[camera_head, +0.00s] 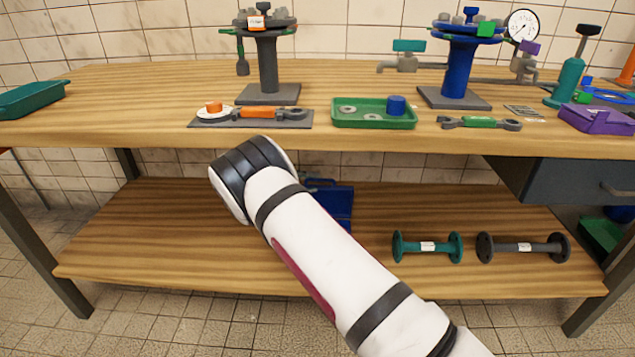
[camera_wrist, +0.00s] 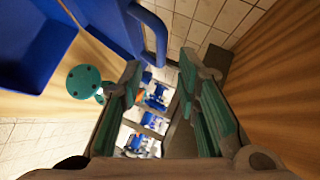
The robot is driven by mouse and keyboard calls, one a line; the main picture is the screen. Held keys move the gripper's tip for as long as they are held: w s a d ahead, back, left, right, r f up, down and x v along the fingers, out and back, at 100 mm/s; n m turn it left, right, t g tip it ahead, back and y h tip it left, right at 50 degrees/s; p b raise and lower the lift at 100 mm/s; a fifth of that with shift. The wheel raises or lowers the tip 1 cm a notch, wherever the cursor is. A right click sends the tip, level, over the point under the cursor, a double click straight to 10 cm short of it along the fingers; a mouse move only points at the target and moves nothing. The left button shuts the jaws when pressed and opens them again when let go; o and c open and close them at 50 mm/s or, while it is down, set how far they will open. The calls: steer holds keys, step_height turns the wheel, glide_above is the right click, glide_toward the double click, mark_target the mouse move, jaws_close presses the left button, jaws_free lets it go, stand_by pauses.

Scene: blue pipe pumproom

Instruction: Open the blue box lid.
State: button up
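The blue box (camera_head: 338,203) is on the lower shelf, partly hidden behind my arm. It also shows at the upper left of the wrist view (camera_wrist: 108,25), where a blue bar handle (camera_wrist: 155,35) stands out from a blue panel. A second, darker blue part is at the far left edge; I cannot tell clearly which part is the lid or whether it is raised. My gripper (camera_wrist: 161,62) is open, its teal-padded fingers apart with nothing held. The handle is just beyond the fingertips in the picture, apart from them. In the head view the gripper is hidden behind my arm.
A teal flanged pipe (camera_head: 428,246) and a grey one (camera_head: 524,247) lie on the lower shelf at right. The bench top (camera_head: 160,95) is close above my arm, carrying a green tray (camera_head: 340,122) and stands. The shelf's left side is clear.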

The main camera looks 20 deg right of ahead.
steer(key=v, duration=0.7)
steer(key=shift+s+a, duration=0.15)
steer(key=shift+c, duration=1.4)
steer(key=shift+s+f, duration=0.1)
steer(key=shift+f, duration=0.05)
jaws_close()
steer(key=n+t+y, duration=0.6)
steer(key=t, duration=1)
glide_toward(321, 180)
steer(key=b+x, duration=0.5)
steer(key=x, duration=0.1)
steer(key=shift+w, duration=0.3)
